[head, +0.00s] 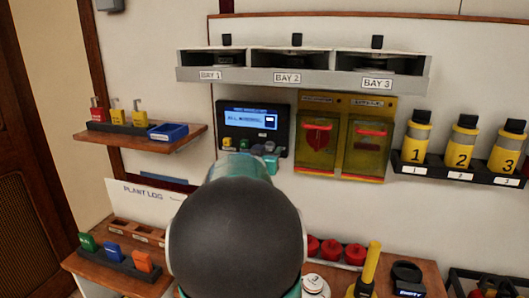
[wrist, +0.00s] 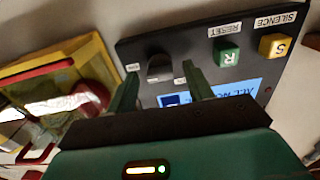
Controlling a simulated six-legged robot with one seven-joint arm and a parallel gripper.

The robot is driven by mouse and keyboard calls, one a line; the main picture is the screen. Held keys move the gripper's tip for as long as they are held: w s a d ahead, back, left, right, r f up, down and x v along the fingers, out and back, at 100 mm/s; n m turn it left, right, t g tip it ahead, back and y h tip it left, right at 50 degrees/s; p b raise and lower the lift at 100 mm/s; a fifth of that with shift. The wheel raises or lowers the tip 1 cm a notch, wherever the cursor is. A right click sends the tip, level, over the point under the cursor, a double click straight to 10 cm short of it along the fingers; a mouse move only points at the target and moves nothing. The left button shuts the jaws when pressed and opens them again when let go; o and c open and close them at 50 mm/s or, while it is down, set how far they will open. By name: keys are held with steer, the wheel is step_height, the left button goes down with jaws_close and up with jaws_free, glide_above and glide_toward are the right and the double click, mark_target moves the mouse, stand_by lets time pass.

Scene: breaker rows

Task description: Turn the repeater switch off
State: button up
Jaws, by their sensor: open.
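A dark panel (head: 226,130) with a lit blue screen hangs on the wall in the head view. In the wrist view the panel (wrist: 205,55) appears upside down, with a green button marked R, a yellow button marked S and a dark switch (wrist: 160,65). Small white labels beside the switch are too blurred to read. My gripper (wrist: 160,75) is open, with one green finger on each side of the switch; I cannot tell whether they touch it. In the head view my gripper (head: 265,158) is at the panel's lower right, and my arm hides part of what is below.
A yellow cabinet (head: 345,101) with red handles adjoins the panel on the right. A grey bay shelf (head: 300,80) is above. A wooden shelf (head: 190,140) with padlocks is at the left. Numbered yellow canisters (head: 462,140) stand at the right. A cluttered bench is below.

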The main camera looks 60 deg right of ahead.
steer(key=shift+c, duration=0.3)
steer(key=c, duration=0.9)
steer(key=shift+n, duration=0.5)
steer(key=n, duration=0.3)
steer(key=shift+n, duration=0.4)
steer(key=n, duration=1.3)
